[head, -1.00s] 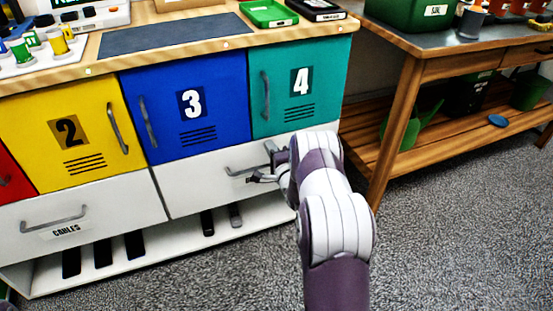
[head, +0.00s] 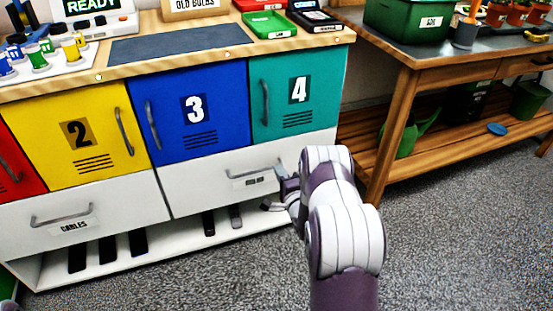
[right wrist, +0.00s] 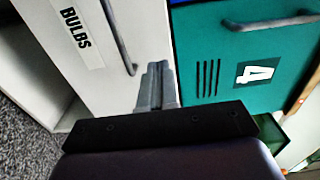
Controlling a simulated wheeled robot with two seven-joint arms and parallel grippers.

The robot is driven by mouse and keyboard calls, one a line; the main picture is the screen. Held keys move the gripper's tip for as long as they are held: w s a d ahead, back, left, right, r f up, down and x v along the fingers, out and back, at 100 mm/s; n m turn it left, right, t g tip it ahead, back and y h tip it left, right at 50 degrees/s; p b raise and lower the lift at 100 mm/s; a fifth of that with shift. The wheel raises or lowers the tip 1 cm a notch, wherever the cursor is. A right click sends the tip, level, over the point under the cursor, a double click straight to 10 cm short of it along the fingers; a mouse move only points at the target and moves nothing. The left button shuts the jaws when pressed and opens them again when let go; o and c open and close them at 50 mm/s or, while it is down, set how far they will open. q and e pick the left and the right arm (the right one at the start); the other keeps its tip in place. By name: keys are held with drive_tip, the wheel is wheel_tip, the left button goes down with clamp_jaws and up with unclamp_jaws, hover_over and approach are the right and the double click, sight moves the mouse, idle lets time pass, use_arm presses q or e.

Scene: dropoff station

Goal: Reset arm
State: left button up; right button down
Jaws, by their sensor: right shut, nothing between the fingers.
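My right arm (head: 340,215) reaches up from the bottom of the head view toward the cabinet. Its right gripper (head: 274,190) is just in front of the right end of the white drawer (head: 210,191), partly hidden by my wrist. In the right wrist view the gripper (right wrist: 157,75) has its fingers together with nothing between them. There the drawer, labelled BULBS (right wrist: 75,25), and its grey handle (right wrist: 117,38) lie to the left of the fingers, and teal door 4 (right wrist: 225,55) lies to the right. The drawer looks closed. My left gripper is not in view.
Yellow door 2 (head: 75,135), blue door 3 (head: 195,110) and the CABLES drawer (head: 85,210) are shut. A green tray (head: 270,24) sits on the worktop. A wooden bench (head: 410,80) stands at the right. Grey floor (head: 460,240) is clear in front.

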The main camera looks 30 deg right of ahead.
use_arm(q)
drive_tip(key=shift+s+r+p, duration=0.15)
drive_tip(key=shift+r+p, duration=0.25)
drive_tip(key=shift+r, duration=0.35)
use_arm(e)
drive_tip(key=v, duration=0.4)
drive_tip(key=shift+s+r, duration=0.1)
